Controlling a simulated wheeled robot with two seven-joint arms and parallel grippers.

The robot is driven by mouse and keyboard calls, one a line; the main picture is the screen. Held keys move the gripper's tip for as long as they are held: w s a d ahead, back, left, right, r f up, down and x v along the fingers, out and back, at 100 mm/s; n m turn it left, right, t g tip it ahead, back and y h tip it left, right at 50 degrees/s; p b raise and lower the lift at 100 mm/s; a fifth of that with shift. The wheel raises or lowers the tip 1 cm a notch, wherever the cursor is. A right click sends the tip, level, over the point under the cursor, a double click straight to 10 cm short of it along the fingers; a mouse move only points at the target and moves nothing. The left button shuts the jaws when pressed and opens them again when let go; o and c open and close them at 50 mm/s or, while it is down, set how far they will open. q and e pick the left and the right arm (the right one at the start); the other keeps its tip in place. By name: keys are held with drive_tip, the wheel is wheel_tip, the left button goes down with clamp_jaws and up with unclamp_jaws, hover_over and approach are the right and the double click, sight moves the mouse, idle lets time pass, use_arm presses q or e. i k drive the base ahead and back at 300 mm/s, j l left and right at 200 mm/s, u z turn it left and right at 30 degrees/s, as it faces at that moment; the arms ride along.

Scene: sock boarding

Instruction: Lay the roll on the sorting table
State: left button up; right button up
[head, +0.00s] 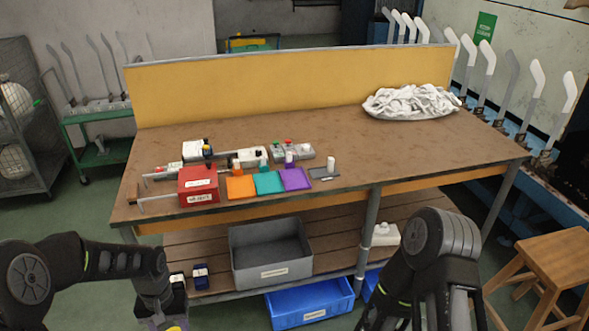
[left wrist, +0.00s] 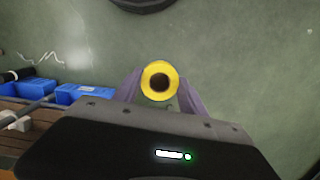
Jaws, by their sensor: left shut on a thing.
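The roll (left wrist: 147,90) shows in the left wrist view as a yellow ring with a dark hole, seen end-on. My left gripper (left wrist: 160,92) is shut on it, with a finger on each side. In the head view a bit of yellow shows at the bottom edge, below my left arm, in front of the table. The sorting table (head: 340,160) is brown with a yellow back panel. My right arm is at the lower right in the head view; its gripper is out of the picture.
A red box (head: 198,185), orange (head: 240,187), teal (head: 268,183) and purple (head: 295,179) squares and small items stand on the table's left half. A white cloth heap (head: 411,101) lies at the back right. The front right tabletop is clear. A wooden stool (head: 555,258) stands right.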

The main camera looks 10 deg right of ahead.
sight(369, 161)
drive_tip(key=i+l+z, duration=0.3)
drive_tip(key=i+l, duration=0.15)
drive_tip(key=l, duration=0.45)
drive_tip(key=i+l+z, duration=0.3)
drive_tip(key=i+l, duration=0.2)
drive_tip(key=l, duration=0.35)
drive_tip(key=i+l+z, duration=0.25)
drive_tip(key=i+l, duration=0.7)
drive_tip(key=l, duration=0.1)
